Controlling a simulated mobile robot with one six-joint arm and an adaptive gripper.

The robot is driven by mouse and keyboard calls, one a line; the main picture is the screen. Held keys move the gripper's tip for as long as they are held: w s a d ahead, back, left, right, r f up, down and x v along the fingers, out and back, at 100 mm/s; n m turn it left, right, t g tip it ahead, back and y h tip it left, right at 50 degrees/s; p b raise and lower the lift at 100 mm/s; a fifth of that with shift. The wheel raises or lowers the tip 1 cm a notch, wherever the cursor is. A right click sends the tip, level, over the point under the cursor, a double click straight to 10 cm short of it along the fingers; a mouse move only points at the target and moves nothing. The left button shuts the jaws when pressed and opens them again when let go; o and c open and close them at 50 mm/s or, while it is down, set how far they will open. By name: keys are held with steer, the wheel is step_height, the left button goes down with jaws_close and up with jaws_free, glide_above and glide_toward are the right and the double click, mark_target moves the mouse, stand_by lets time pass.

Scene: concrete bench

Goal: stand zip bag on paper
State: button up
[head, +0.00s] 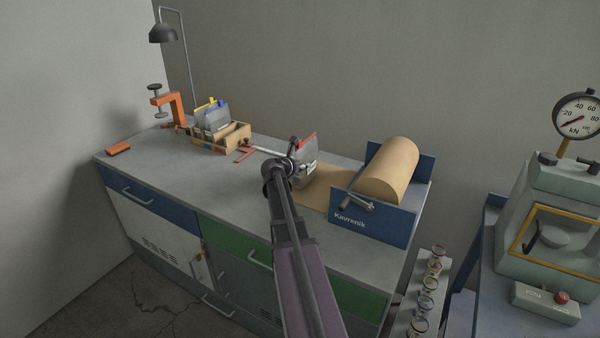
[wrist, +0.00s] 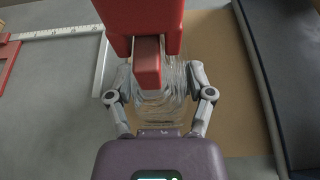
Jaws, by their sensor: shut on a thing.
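The blue dispenser (head: 375,224) with the paper roll (head: 388,168) stands right of the paper. A wooden box (head: 235,138) with more bags is at the back left. A white rule with red parts (head: 246,154) lies left of my gripper.

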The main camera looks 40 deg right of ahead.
steer(key=shift+f+b, duration=0.75)
steer(key=shift+f, duration=0.3)
steer(key=o, duration=1.3)
steer(key=shift+f, duration=0.1)
steer(key=shift+s+a+r+p, duration=0.2)
steer(key=shift+a+r+p, duration=0.1)
steer(key=shift+a+r, duration=0.15)
steer(key=p+v, duration=0.4)
steer(key=v, duration=0.7)
steer(key=shift+a+f, duration=0.1)
steer(key=shift+f, duration=0.1)
